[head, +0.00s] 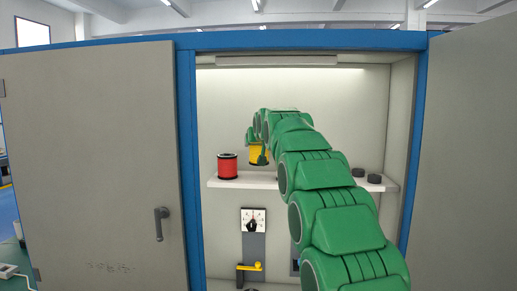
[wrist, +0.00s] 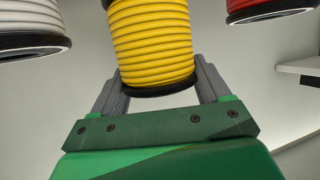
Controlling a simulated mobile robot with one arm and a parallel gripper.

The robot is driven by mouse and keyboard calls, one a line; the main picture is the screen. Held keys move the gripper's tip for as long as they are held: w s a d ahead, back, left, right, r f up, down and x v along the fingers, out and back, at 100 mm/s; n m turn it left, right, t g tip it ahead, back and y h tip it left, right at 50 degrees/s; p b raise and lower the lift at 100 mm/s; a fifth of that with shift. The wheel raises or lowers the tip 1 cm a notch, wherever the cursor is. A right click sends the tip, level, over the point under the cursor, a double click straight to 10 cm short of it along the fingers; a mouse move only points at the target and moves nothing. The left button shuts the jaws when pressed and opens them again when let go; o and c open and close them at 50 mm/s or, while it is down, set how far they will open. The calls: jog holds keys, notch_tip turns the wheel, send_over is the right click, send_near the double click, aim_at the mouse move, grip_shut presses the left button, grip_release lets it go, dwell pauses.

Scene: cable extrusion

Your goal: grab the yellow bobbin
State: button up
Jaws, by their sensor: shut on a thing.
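The yellow bobbin (wrist: 152,40) is wound with yellow cable and has a dark flange at its lower end. It fills the upper middle of the wrist view. My gripper (wrist: 158,85) has its two grey fingers on either side of the bobbin and is shut on it. In the head view the yellow bobbin (head: 259,153) shows above the shelf, partly covered by my green arm. My gripper (head: 262,157) is small there. Whether the bobbin touches the shelf cannot be told.
A red bobbin (head: 228,166) stands on the white shelf (head: 240,181), left of the yellow one. A white bobbin (wrist: 30,35) shows in the wrist view. Dark round pieces (head: 374,178) lie at the shelf's right. The cabinet's left door (head: 95,150) and right door (head: 470,150) flank the opening.

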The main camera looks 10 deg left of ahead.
jog(key=s+r, duration=0.1)
jog(key=r, duration=0.1)
jog(key=s+d+r, duration=0.1)
jog(key=s+r, duration=0.1)
jog(key=shift+s+r, duration=0.2)
jog(key=shift+r, duration=0.1)
jog(key=v, duration=0.9)
jog(key=shift+s, duration=0.35)
